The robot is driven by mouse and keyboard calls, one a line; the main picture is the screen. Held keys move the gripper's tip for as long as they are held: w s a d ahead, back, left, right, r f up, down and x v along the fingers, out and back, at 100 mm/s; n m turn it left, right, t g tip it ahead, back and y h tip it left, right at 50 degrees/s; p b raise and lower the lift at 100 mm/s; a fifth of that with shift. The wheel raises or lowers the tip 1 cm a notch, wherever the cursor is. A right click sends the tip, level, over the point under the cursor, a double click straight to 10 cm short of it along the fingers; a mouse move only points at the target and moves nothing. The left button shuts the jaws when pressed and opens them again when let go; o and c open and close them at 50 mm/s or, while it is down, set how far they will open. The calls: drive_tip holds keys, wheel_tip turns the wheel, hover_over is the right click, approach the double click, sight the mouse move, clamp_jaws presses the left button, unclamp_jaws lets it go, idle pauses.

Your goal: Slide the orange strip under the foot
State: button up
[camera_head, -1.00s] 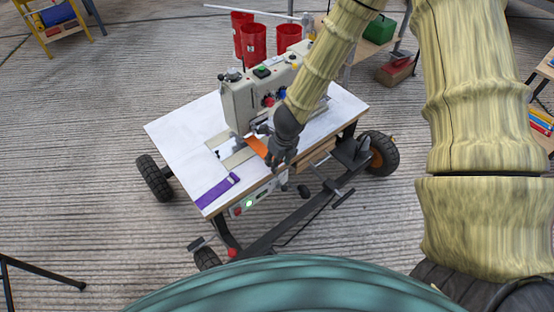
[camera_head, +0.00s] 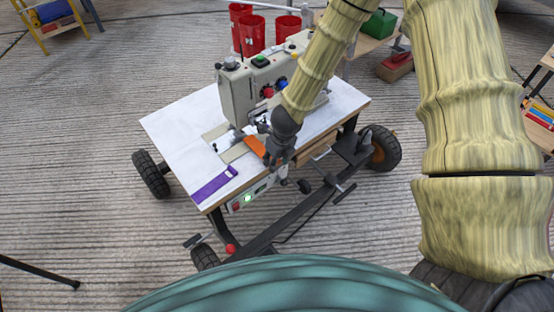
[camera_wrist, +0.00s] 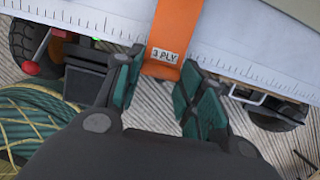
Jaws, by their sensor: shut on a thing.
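The orange strip (camera_head: 255,146) lies at the front of the sewing machine (camera_head: 238,98), its far end near the machine's needle area. In the wrist view the orange strip (camera_wrist: 180,25) bears a "3 PLY" label at its near end. My gripper (camera_head: 270,159) is at the strip's near end, at the table's front edge.
A purple strip (camera_head: 214,185) lies on the white tabletop (camera_head: 185,135) at the left front. The table stands on a wheeled frame (camera_head: 290,225). Red buckets (camera_head: 252,35) and a green box (camera_head: 379,24) stand behind. The tabletop's left part is mostly clear.

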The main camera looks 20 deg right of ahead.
sight(263, 152)
drive_tip(key=shift+w+f, duration=0.1)
drive_tip(key=shift+f, duration=0.3)
drive_tip(key=shift+w+a+r, duration=0.1)
drive_tip(key=shift+w+r, duration=0.1)
drive_tip(key=shift+w, duration=0.05)
drive_tip(key=shift+w+a+p, duration=0.3)
drive_tip(key=shift+w+p, duration=0.4)
drive_tip(key=shift+w, duration=0.1)
drive_tip(key=shift+w+a+p, duration=0.3)
drive_tip(key=shift+w+p, duration=0.4)
drive_tip(key=shift+w, duration=0.05)
drive_tip(key=shift+w+a+f+p, duration=0.1)
drive_tip(key=shift+w+a+p, duration=0.1)
drive_tip(key=shift+w+p, duration=0.5)
drive_tip(key=shift+w+a+p, duration=0.15)
drive_tip(key=shift+w+p, duration=0.25)
drive_tip(key=shift+p, duration=0.45)
drive_tip(key=shift+w+f, duration=0.1)
drive_tip(key=shift+a+p, duration=0.1)
drive_tip(key=shift+p, duration=0.2)
drive_tip(key=o, duration=0.9)
drive_tip(key=shift+c, duration=0.2)
